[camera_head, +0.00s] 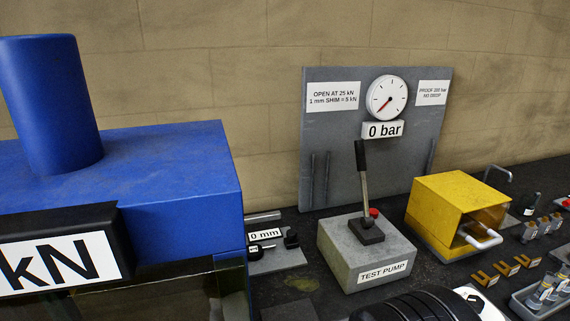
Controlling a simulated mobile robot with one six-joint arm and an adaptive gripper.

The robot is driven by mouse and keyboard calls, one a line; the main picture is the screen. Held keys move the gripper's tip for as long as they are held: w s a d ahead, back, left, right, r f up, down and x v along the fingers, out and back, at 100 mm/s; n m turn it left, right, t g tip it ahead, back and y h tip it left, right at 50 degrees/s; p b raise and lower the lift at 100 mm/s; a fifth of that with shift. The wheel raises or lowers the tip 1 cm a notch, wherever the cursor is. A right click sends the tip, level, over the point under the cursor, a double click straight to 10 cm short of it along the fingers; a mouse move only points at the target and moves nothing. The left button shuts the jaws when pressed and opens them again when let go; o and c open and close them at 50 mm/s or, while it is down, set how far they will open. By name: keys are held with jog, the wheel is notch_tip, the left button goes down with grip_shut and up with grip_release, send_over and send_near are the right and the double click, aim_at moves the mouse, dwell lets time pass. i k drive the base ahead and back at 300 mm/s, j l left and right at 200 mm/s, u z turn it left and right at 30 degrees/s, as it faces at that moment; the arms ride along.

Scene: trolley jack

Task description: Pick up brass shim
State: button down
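Several small fork-shaped pieces in orange-yellow, which look like brass shims, lie in a slanting row on the dark bench at the right. The nearest shim is (485,279), the middle one is (507,268) and the farthest is (527,261). I cannot tell which one the task means. A black ribbed body at the bottom edge, with a pale part at its right, looks like the end of my arm, my gripper (415,307). It is left of and nearer than the shims, apart from them in the picture. Its fingers are hidden or cut off, so their opening does not show.
A grey test pump (345,262) with an upright lever stands mid-bench. A yellow open-fronted box (440,205) stands behind the shims. A tray with small bottles (520,301) is at the lower right. A blue press (150,190) fills the left. A gauge board (340,135) stands behind.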

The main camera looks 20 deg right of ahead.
aim_at(527, 257)
jog(key=k+l+z, duration=0.15)
jog(key=l, duration=0.8)
jog(key=k+l+z, duration=0.2)
jog(key=l, duration=0.8)
jog(key=l+z, duration=0.15)
jog(key=l, duration=0.8)
